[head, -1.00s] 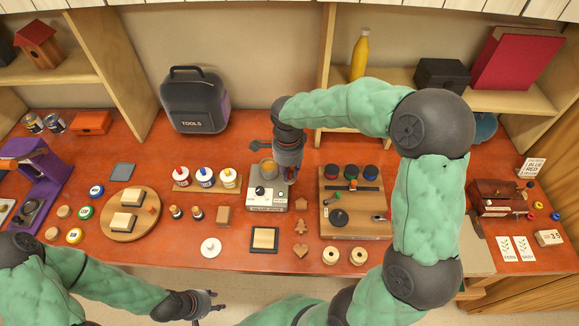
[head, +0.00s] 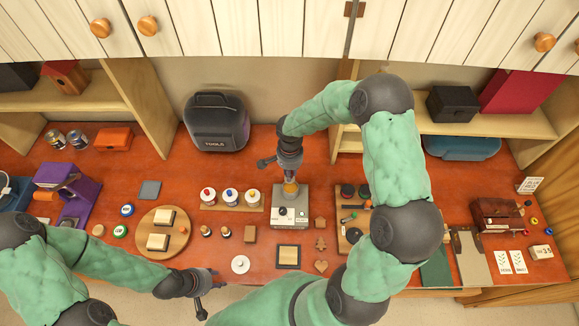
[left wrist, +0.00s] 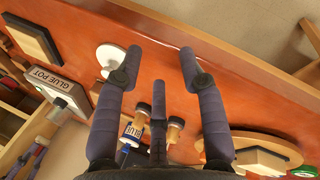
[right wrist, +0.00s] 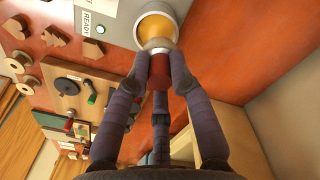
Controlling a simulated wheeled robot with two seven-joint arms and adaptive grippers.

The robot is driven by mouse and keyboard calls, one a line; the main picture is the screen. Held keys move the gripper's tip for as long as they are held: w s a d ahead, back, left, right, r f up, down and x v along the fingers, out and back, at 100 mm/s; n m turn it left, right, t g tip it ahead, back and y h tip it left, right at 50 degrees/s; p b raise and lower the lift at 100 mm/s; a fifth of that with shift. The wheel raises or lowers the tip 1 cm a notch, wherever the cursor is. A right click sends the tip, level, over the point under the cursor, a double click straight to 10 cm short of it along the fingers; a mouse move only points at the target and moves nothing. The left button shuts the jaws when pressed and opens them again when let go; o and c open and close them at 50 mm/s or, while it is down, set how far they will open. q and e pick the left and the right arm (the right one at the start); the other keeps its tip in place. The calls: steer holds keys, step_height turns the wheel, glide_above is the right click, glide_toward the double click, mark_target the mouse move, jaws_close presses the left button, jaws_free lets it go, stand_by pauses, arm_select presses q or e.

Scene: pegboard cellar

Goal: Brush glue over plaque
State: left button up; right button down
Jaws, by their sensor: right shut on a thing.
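The glue pot (head: 291,215) is a grey box with a dial and an amber cup at its back; the right wrist view shows the amber cup (right wrist: 155,26). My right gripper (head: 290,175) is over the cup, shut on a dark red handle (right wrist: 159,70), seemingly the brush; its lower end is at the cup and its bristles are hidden. A pale wooden plaque (head: 288,254) lies in a dark square tray in front of the pot; it also shows in the left wrist view (left wrist: 28,42). My left gripper (left wrist: 160,62) is open and empty near the table's front edge.
A white disc (head: 240,264) lies left of the plaque. Lidded paint jars (head: 230,197) stand left of the pot, and a round board (head: 163,243) with pale blocks lies further left. Small wooden shapes (head: 321,243) lie right of the pot. A tool board (head: 347,220) is partly behind my right arm.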

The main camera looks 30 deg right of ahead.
steer(key=shift+s, duration=0.3)
steer(key=shift+s+f, duration=0.1)
steer(key=shift+s, duration=0.1)
steer(key=shift+w+f+b, duration=0.15)
steer(key=shift+f+b, duration=0.2)
steer(key=shift+f, duration=0.4)
steer(key=shift+w+f+b, duration=0.1)
steer(key=shift+f+b, duration=0.2)
steer(key=shift+f, duration=0.45)
steer(key=shift+s+f, duration=0.1)
steer(key=shift+f, duration=0.65)
arm_select(q)
steer(key=shift+s+f+b, duration=0.25)
steer(key=shift+f+b, duration=0.15)
steer(key=shift+f, duration=0.4)
arm_select(e)
steer(key=shift+f, duration=0.5)
arm_select(q)
steer(key=shift+f+b, duration=0.55)
arm_select(e)
steer(key=shift+f, duration=0.5)
arm_select(q)
steer(key=shift+s+f+b, duration=0.15)
steer(key=shift+f+b, duration=0.35)
steer(key=shift+f, duration=0.05)
arm_select(e)
steer(key=shift+s+f, duration=0.1)
